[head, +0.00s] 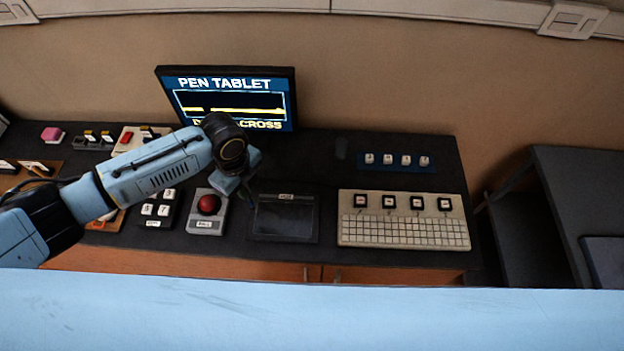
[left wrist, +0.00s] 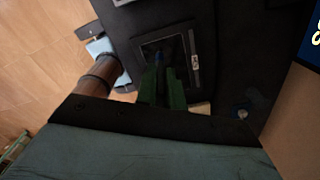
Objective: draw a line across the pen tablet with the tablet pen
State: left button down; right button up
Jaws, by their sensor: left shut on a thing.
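The pen tablet (head: 285,218), a dark flat slab with a slightly lighter panel, lies on the desk left of the cream keyboard. My left gripper (head: 246,192) is at the tablet's left side, pointing down. In the left wrist view my left gripper (left wrist: 162,84) is shut on the tablet pen, whose blue part (left wrist: 159,61) shows between the dark green fingers, over the tablet (left wrist: 179,46). The pen's tip is too dark to make out, so I cannot tell whether it touches. The right gripper is not in view.
A monitor (head: 225,100) reads "PEN TABLET" and shows a yellow line with a gap near its left; my arm covers part of its lower text. A red ball device (head: 208,205) stands left of the tablet, the cream keyboard (head: 403,220) right. A blue key strip (head: 397,161) lies behind.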

pick_arm(q)
jog(key=shift+r+p, duration=0.7)
jog(key=shift+r, duration=0.75)
